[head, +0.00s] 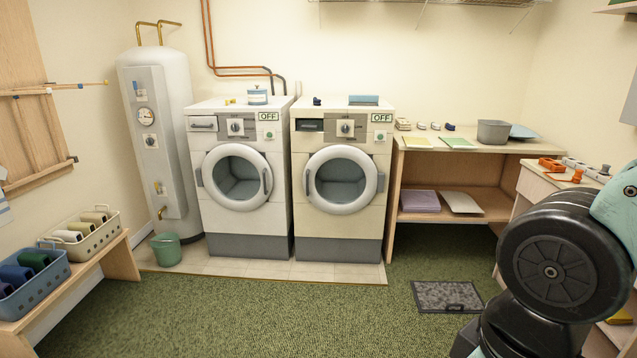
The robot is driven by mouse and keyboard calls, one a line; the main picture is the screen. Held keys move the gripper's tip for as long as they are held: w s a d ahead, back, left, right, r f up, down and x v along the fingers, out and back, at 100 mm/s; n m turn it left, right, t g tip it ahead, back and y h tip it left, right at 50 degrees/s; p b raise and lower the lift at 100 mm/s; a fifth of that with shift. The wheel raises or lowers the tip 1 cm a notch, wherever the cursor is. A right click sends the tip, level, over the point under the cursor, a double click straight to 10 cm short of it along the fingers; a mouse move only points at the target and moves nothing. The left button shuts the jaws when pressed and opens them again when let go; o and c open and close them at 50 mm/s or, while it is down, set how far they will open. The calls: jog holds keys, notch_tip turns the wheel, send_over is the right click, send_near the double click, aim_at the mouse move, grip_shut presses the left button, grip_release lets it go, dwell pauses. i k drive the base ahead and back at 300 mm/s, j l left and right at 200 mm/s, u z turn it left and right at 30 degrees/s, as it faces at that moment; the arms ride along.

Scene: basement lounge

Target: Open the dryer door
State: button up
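Two white front-loading machines stand side by side against the back wall, both with round doors shut and OFF signs. The left machine (240,228) has its door (236,148) with a handle on the right side and a pale drawer front at its upper left. The right machine (338,222) has its door (343,150) with a handle (308,180) on the left side and a dark slot at its upper left. No label tells which one is the dryer. My gripper is not in view; only part of my arm shows at the lower right.
Green carpet (270,320) is open before the machines' tiled strip. A green bucket (166,250) stands left by a water tank (165,190). A bench with baskets is at left, a wooden table (480,158) at right, a grey mat (446,296) on the floor.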

aim_at(376, 181)
jog(key=i+j+u, duration=0.3)
jog(key=i, duration=0.55)
jog(key=i+u, duration=0.35)
jog(key=i, duration=0.5)
jog(key=i+j+z, duration=0.1)
jog(key=i+z, duration=0.2)
jog(key=i, duration=0.25)
jog(key=i+j+z, duration=0.3)
jog(key=i, duration=0.2)
jog(key=i+j+z, duration=0.3)
jog(key=i, duration=0.2)
jog(key=i+j+z, duration=0.3)
jog(key=i, duration=0.2)
